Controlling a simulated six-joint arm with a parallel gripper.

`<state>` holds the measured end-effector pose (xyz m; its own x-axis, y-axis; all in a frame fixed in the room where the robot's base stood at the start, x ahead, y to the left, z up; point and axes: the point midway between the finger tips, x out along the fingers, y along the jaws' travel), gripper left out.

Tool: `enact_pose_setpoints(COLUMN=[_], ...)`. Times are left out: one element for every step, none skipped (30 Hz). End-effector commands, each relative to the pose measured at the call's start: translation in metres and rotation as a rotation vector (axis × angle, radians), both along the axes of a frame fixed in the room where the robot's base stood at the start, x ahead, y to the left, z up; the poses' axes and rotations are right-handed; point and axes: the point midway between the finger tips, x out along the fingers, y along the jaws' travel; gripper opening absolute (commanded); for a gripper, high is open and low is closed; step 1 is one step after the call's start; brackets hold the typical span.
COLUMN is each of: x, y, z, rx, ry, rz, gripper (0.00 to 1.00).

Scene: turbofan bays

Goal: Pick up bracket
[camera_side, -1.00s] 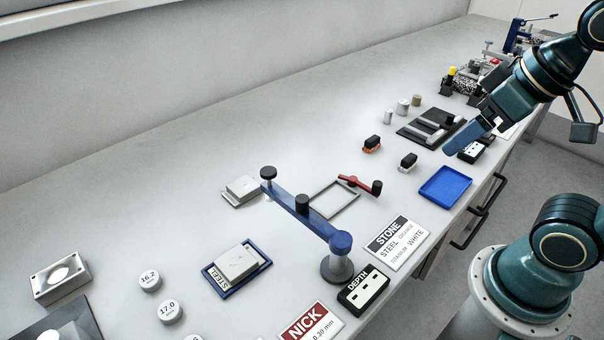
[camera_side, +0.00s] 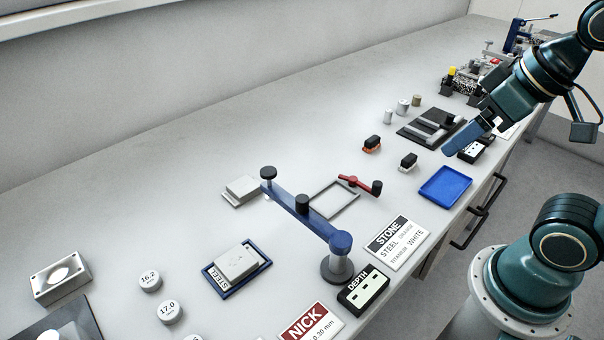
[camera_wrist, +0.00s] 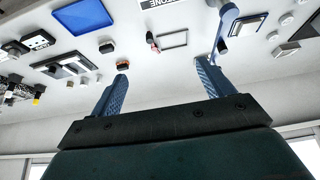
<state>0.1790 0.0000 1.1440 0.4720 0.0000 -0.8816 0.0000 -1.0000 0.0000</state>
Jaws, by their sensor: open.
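No part is labelled as a bracket, and I cannot tell for sure which one it is. Grey metal pieces (camera_side: 433,124) lie on a black tray (camera_side: 407,134) at the right of the bench in the side view; the tray also shows at the left of the wrist view (camera_wrist: 62,66). My gripper (camera_side: 449,152) hangs in the air near this tray and the blue tray (camera_side: 446,184) in the side view. In the wrist view its two blue fingers (camera_wrist: 163,64) are wide apart, with nothing held between them.
A blue pivoting arm on a post (camera_side: 305,213) stands mid-bench, near a red-handled part (camera_side: 357,184) and a grey frame (camera_side: 336,200). A grey block (camera_side: 237,262) sits on a blue-edged STEEL tray. Black-topped blocks (camera_side: 408,161) stand near my gripper.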

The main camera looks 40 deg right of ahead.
Motion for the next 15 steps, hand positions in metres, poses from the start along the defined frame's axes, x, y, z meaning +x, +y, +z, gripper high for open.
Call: enact_pose_setpoints(x=[0.0,0.0,0.0,0.0,0.0,0.0,0.0,0.0,0.001,0.002,0.003,0.005,0.007,0.009,0.012], y=[0.0,0.0,0.0,0.0,0.0,0.0,0.0,0.0,0.001,0.001,0.001,0.002,0.003,0.004,0.005], z=[0.0,0.0,0.0,0.0,0.0,0.0,0.0,0.0,0.001,0.001,0.002,0.003,0.003,0.004,0.006], rx=[0.0,0.0,0.0,0.0,0.0,0.0,0.0,-0.001,-0.002,-0.003,-0.004,-0.007,-0.01,-0.012,-0.017], ry=[0.0,0.0,0.0,0.0,0.0,0.0,0.0,0.001,0.002,0.003,0.004,0.008,0.011,0.016,0.021], rz=[0.0,0.0,0.0,0.0,0.0,0.0,0.001,0.002,0.006,0.01,0.015,0.024,0.033,0.044,0.06], gripper=[0.8,0.8,0.8,0.8,0.8,0.8,0.8,0.8,0.8,0.8,0.8,0.8,0.8,0.8,0.8])
